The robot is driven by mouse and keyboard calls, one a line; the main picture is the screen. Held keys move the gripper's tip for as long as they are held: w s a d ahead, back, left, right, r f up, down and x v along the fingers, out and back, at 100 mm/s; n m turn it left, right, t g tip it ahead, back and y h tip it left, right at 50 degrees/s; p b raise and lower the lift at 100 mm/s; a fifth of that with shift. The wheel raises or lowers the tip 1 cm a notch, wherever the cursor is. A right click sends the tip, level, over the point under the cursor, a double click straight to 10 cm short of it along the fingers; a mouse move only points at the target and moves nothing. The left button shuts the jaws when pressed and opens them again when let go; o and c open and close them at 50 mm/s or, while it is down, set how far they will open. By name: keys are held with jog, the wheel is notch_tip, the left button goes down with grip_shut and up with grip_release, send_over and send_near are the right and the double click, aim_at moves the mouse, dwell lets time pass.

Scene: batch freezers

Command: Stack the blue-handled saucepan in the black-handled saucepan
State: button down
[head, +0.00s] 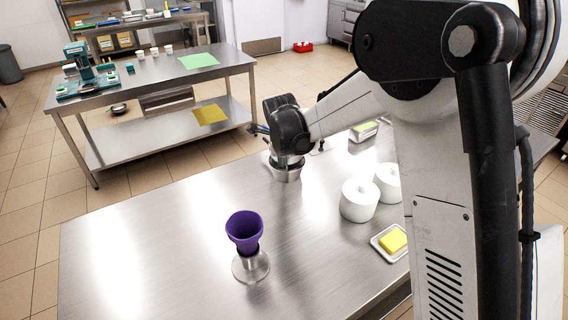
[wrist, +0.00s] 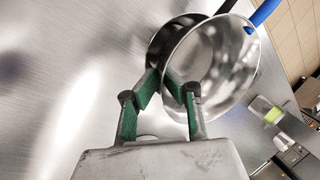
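The blue-handled saucepan (wrist: 228,62) is a shiny steel pan, seen tilted in the wrist view with its blue handle at the upper right. My gripper (wrist: 160,78) has its green-padded fingers at the near rim, one on either side of the wall, and looks closed on it. A second, darker pan rim, apparently the black-handled saucepan (wrist: 164,38), shows behind and to the left, partly covered by the first pan. In the head view my gripper (head: 289,157) is over a steel pan (head: 287,174) on the table; my wrist hides much of both pans.
A purple cup on a steel stand (head: 250,266) is at the front of the steel table. Two white lidded pots (head: 359,201) and a tray with a yellow block (head: 393,241) stand to the right. A green-topped tray (head: 364,130) lies behind. The table's left part is clear.

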jog(key=c, duration=1.9)
grip_release()
jog(key=shift+r, duration=0.1)
jog(key=shift+r+p, duration=0.4)
jog(key=shift+p, duration=0.15)
jog(key=v, duration=1.2)
jog(key=s+d+r+n, duration=0.5)
jog(key=s+d+r, duration=0.15)
jog(key=d, duration=0.25)
jog(key=s+d+f+n+t, duration=0.1)
jog(key=s+d+n, duration=0.3)
jog(key=s, duration=0.4)
jog(key=s+d+n+t, duration=0.1)
jog(key=s+d+n, duration=0.4)
jog(key=s, duration=0.4)
jog(key=s+d+f+n+t, duration=0.1)
jog(key=s+d+n, duration=0.4)
jog(key=s, duration=0.3)
jog(key=shift+s+d+f+n+t, duration=0.2)
jog(key=shift+f+n+t, duration=0.1)
jog(key=shift+f+n, duration=0.1)
